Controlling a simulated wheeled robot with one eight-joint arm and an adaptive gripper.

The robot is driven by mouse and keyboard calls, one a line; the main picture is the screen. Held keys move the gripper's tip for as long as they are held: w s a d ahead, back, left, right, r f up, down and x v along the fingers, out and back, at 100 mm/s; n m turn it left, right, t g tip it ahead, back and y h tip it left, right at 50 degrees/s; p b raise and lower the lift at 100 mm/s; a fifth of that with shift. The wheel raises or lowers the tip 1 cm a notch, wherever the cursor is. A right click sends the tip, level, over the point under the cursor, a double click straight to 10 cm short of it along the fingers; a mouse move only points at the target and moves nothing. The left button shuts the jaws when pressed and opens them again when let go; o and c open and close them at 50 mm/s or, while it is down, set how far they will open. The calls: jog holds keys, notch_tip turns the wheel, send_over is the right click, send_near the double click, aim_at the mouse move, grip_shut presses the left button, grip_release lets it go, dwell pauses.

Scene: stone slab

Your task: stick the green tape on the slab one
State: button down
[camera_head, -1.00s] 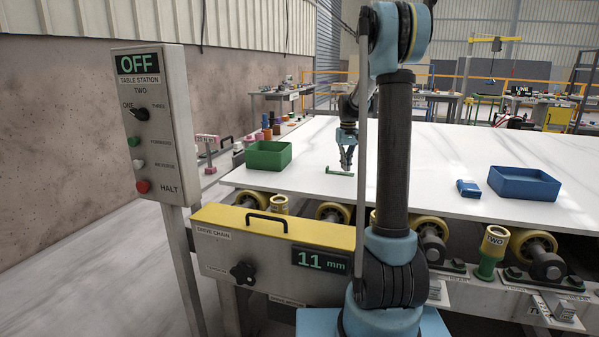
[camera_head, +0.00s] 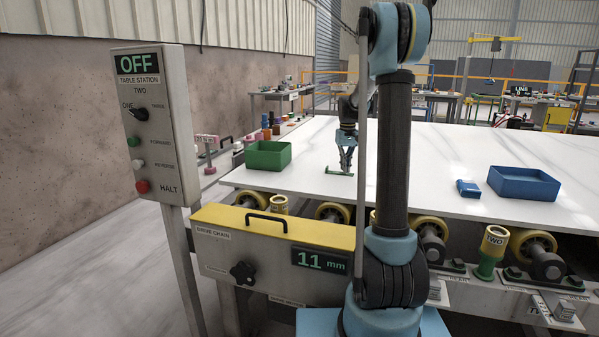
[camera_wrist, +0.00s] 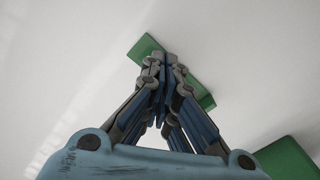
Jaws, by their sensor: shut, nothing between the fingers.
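In the wrist view the fingertips (camera_wrist: 164,62) overlap the middle of the strip. I cannot tell whether they touch it.
A green bin (camera_head: 268,155) stands on the slab left of the tape; a green shape (camera_wrist: 288,160) also shows at the wrist view's lower right. A blue bin (camera_head: 523,184) and a small blue item (camera_head: 468,189) lie to the right. The slab between is clear.

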jog(key=shift+s+f, duration=0.1)
jog(key=shift+f, duration=0.65)
dwell(1.3)
jog(key=shift+r, duration=3.55)
